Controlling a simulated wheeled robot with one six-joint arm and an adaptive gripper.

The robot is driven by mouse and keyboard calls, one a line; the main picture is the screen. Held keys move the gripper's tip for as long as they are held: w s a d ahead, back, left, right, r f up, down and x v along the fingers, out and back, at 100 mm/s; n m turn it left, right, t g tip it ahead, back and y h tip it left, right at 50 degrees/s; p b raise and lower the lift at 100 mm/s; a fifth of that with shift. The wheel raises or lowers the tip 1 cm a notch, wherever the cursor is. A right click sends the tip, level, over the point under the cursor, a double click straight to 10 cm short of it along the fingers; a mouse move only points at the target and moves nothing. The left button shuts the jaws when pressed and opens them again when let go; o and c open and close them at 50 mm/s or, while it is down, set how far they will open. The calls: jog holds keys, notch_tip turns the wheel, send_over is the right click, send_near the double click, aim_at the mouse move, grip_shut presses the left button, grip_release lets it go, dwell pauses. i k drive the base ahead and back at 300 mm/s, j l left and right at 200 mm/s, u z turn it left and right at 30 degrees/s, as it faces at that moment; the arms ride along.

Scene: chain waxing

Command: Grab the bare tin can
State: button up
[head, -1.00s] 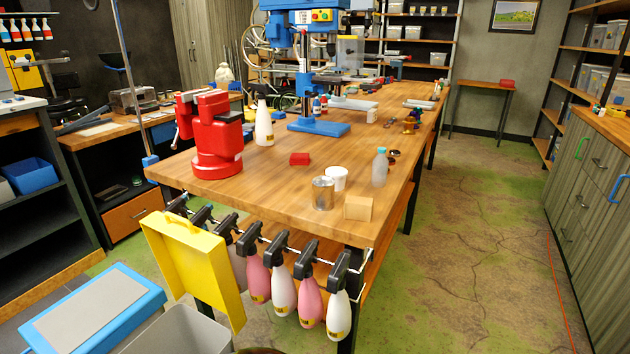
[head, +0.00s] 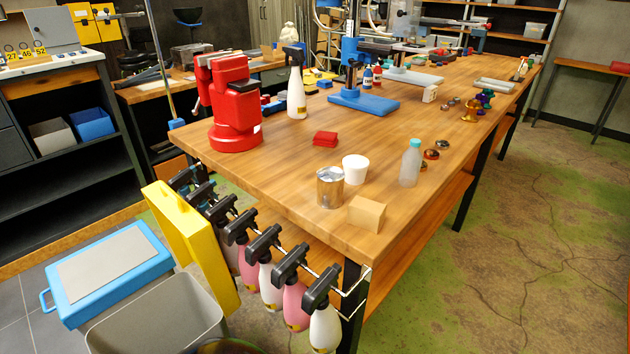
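The bare tin can (head: 330,188) is a shiny metal cylinder standing upright near the front edge of the wooden workbench (head: 290,210). A white cup (head: 355,169) stands just behind it to the right. A small tan block (head: 367,213) sits to its right, closer to the edge. My gripper is not in view.
A clear bottle (head: 411,163) stands to the right. Spray bottles (head: 270,285) hang along the front rail. A yellow case (head: 195,240) and grey bin (head: 160,315) stand front left.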

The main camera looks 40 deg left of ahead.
aim_at(331, 179)
jog(key=i+u, duration=0.2)
jog(key=u, duration=0.2)
jog(key=i+l+u, duration=0.2)
jog(key=u, duration=0.2)
jog(key=i+l+u, duration=0.15)
jog(key=u, duration=0.25)
jog(key=i+l+u, duration=0.2)
jog(key=u, duration=0.2)
jog(key=i+l+u, duration=0.15)
jog(key=u, duration=0.2)
jog(key=i+l+u, duration=0.15)
jog(key=l+u, duration=0.25)
